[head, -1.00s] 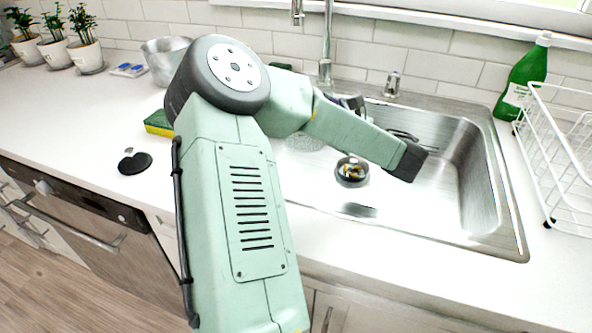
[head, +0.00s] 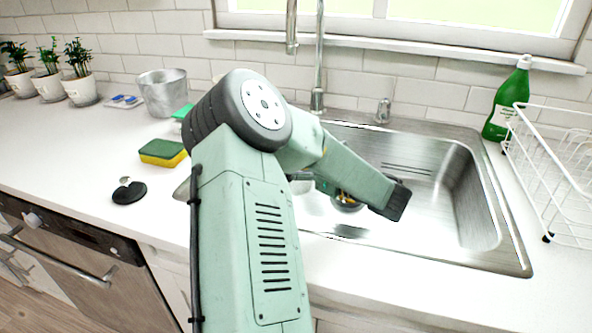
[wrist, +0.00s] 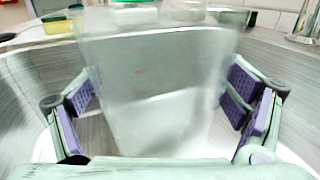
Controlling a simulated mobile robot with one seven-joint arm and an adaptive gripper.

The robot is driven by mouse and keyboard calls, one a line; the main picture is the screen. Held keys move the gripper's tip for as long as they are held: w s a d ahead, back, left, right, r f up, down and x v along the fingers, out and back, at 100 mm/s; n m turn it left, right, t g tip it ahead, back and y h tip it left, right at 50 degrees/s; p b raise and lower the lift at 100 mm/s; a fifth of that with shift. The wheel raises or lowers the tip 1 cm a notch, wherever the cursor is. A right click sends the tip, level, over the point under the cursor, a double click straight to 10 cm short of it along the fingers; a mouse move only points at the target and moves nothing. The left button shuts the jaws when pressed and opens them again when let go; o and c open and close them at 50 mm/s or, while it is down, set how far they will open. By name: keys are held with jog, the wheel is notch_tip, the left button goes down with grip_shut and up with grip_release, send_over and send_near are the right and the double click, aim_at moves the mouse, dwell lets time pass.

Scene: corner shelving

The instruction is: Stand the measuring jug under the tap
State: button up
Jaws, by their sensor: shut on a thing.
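The clear measuring jug (wrist: 160,85) with faint red marks fills the middle of the wrist view. My gripper (wrist: 162,98) is shut on it, with a purple pad at each side. The grey sink walls surround the jug and gripper. Whether the jug's base touches the sink floor cannot be told. In the head view my arm hides most of the gripper and jug. The tall metal tap (head: 319,60) rises behind the sink, its spout (head: 292,40) hanging to the left of its column.
The steel sink (head: 440,215) has free room at right. A white dish rack (head: 560,180) and green bottle (head: 508,100) stand right of it. A sponge (head: 162,152), metal pot (head: 168,92), black disc-like item (head: 129,192) and several potted plants (head: 80,75) are on the left counter.

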notch_tip(320, 180, down, 3)
jog(key=shift+f, duration=0.1)
jog(key=shift+f, duration=0.2)
jog(key=o, duration=1)
jog(key=shift+r, duration=0.1)
